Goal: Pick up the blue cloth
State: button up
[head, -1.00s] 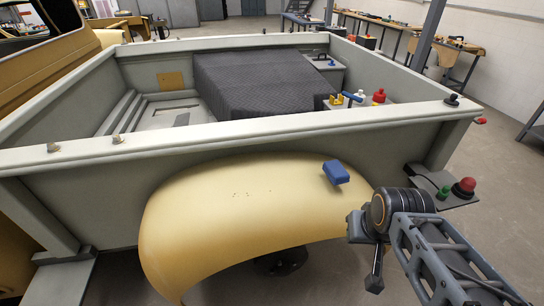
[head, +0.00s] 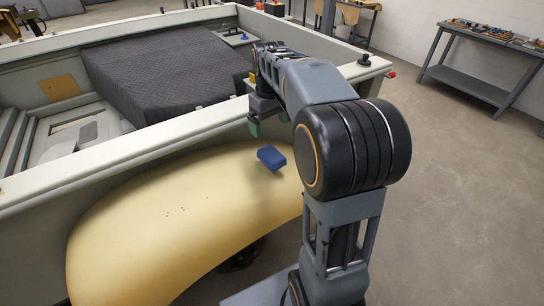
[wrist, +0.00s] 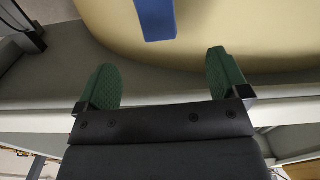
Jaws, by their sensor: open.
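The blue cloth (head: 271,157) is a small folded block on the curved yellow fender, close beside the grey side wall. It also shows in the wrist view (wrist: 157,18), cut off by the top edge and ahead of the fingers. My gripper (head: 254,128) hangs near the wall's top rail, just above and left of the cloth in the head view. In the wrist view its two green fingers (wrist: 163,72) are wide apart with nothing between them. The cloth is apart from both fingers.
The yellow fender (head: 165,215) bulges out below the grey truck bed wall (head: 100,165). A dark quilted cover (head: 165,75) lies in the bed. A workbench (head: 485,60) with small items stands at the back right. The floor on the right is clear.

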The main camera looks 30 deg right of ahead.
aim_at(272, 153)
jog(key=f, duration=0.8)
jog(key=f+p, duration=0.1)
jog(key=f, duration=0.4)
jog(key=shift+d, duration=0.3)
jog(key=shift+c, duration=0.4)
jog(key=c, duration=0.9)
